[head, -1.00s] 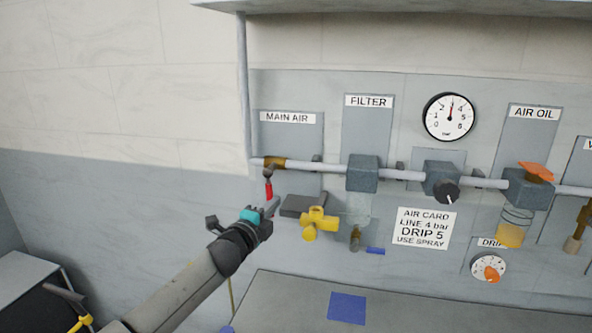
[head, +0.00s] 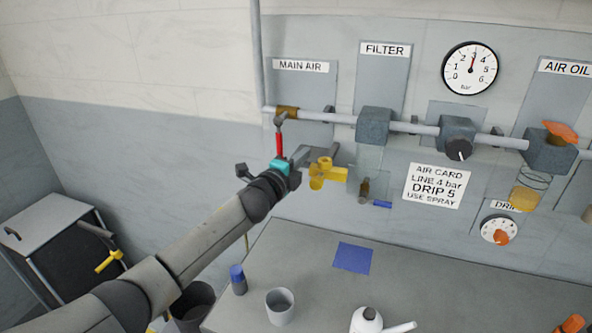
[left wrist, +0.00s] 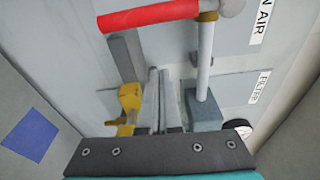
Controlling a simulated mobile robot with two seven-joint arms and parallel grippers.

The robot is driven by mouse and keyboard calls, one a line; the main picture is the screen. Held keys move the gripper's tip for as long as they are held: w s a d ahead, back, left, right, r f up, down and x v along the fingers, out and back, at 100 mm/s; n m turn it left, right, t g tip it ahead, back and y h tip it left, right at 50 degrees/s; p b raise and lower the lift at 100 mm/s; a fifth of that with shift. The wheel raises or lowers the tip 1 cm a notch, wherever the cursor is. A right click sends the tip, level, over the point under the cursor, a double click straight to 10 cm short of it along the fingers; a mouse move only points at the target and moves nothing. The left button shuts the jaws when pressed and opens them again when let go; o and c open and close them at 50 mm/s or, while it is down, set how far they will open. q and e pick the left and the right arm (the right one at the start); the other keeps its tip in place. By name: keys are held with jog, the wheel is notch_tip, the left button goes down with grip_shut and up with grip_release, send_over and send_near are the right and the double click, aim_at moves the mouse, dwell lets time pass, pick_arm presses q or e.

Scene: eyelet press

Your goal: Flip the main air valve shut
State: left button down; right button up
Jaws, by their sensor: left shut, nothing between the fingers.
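The main air valve (head: 287,112) is a brass body on the pipe under the MAIN AIR label (head: 301,66). Its red lever (head: 280,144) hangs down from it, crosswise to the pipe. In the left wrist view the red lever (left wrist: 148,15) crosses the upper left. My left gripper (head: 301,160) is just below and right of the lever's lower end, in front of the wall panel. Its fingers (left wrist: 161,85) are shut and empty, and I see a gap between them and the lever. My right gripper is out of view.
A yellow tap (head: 325,174) is close to the right of my left gripper. The filter (head: 374,126) and pressure gauge (head: 469,68) are farther right, its needle near 3. The bench (head: 315,252) below holds a grey cup (head: 280,306) and a blue-capped bottle (head: 238,280).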

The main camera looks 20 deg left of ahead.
pick_arm(q)
jog(key=s+a, duration=0.3)
jog(key=s, duration=0.6)
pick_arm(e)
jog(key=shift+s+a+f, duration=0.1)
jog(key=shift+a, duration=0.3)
